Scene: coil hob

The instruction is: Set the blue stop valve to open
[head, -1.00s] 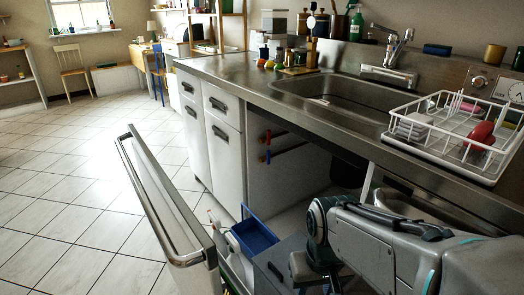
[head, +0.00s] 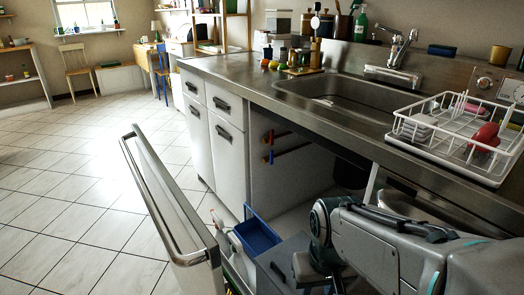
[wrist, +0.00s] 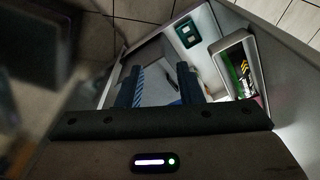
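The blue stop valve (head: 270,158) shows as a small blue handle on a pipe inside the open cabinet under the sink, in the head view. A red valve handle (head: 270,135) is on another pipe just above it. The exact turn of the blue handle is too small to tell. In the wrist view my gripper (wrist: 160,78) has its two dark fingers apart with nothing between them. In the head view my arm fills the lower right, to the right of the valves and apart from them. The valves do not clearly show in the wrist view.
An open door with a long handle (head: 155,190) stands at the left front of the cabinet. A blue bin (head: 255,236) sits below the valves. The steel counter (head: 235,72) overhangs the cabinet and bears a white dish rack (head: 440,150). The tiled floor (head: 75,185) at left is clear.

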